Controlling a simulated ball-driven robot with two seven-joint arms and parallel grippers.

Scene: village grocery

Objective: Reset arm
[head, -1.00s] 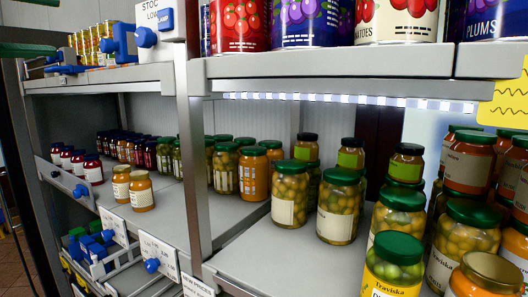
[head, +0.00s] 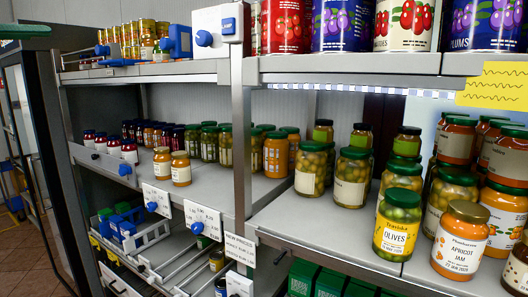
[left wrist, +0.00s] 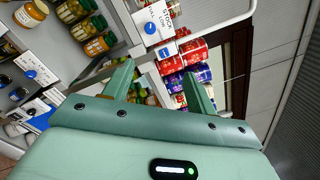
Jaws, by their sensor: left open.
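My left gripper (left wrist: 158,72) shows in the left wrist view with its two green fingers apart and nothing between them. Beyond the fingers are shelf fronts, jars and red and purple tins, all apart from it. In the head view a green part, seemingly of my left arm, shows at the top left edge; the fingers cannot be made out there. My right gripper is in neither view.
In the head view, grey shelving holds an olives jar (head: 397,225), an apricot jam jar (head: 459,241) and large tins (head: 407,25) above. A dark upright frame (head: 52,150) stands at left. Floor (head: 22,255) shows at the lower left.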

